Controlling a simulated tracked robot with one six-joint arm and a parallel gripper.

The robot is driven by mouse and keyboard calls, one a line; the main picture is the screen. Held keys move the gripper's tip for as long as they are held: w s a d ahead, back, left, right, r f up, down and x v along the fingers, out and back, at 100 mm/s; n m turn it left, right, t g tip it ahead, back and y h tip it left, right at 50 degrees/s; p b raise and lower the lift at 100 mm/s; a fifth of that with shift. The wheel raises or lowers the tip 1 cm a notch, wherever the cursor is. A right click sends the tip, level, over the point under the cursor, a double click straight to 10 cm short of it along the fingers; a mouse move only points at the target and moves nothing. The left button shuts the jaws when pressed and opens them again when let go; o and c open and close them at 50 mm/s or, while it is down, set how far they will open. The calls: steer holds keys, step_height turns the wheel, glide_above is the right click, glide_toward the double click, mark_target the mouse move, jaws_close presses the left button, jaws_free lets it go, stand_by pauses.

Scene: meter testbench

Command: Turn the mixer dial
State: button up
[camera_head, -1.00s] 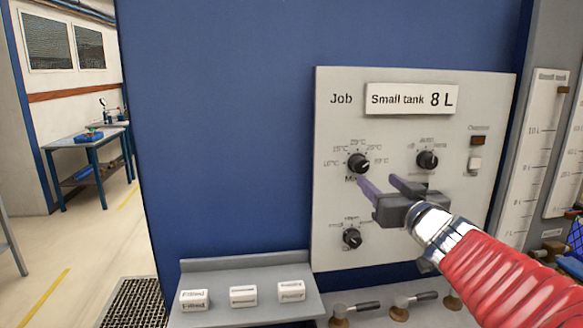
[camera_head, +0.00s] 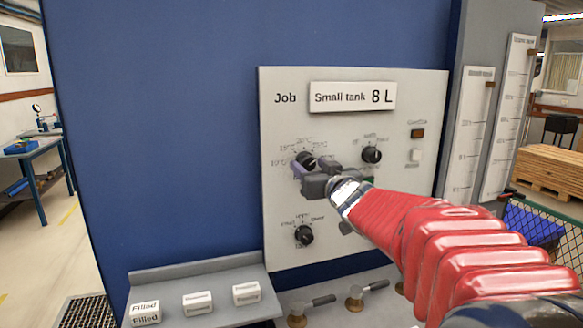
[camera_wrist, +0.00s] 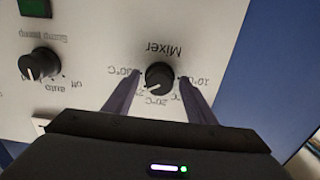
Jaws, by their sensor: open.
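The mixer dial (camera_head: 306,160) is a black round knob with a white pointer line, at the upper left of the pale panel (camera_head: 425,110). In the wrist view the mixer dial (camera_wrist: 159,76) appears upside down, with "Mixer" and temperature marks around it. My gripper (camera_head: 309,167) is in front of it and partly covers it in the head view. In the wrist view my gripper (camera_wrist: 160,82) is open, with one purple-grey finger on each side of the dial. Small gaps show between fingers and knob; whether either finger touches it cannot be told.
A second black dial (camera_head: 371,155) sits to the right and a third (camera_head: 304,235) below. A sign (camera_head: 352,97) reads "Small tank 8 L". A grey shelf (camera_head: 240,311) with white labelled blocks and valve handles (camera_head: 368,287) lie below. Two scale gauges stand right.

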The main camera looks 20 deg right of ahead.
steer(key=c, duration=1)
steer(key=shift+a, duration=0.1)
steer(key=shift+c, duration=0.2)
steer(key=shift+n, duration=0.6)
steer(key=n, duration=1)
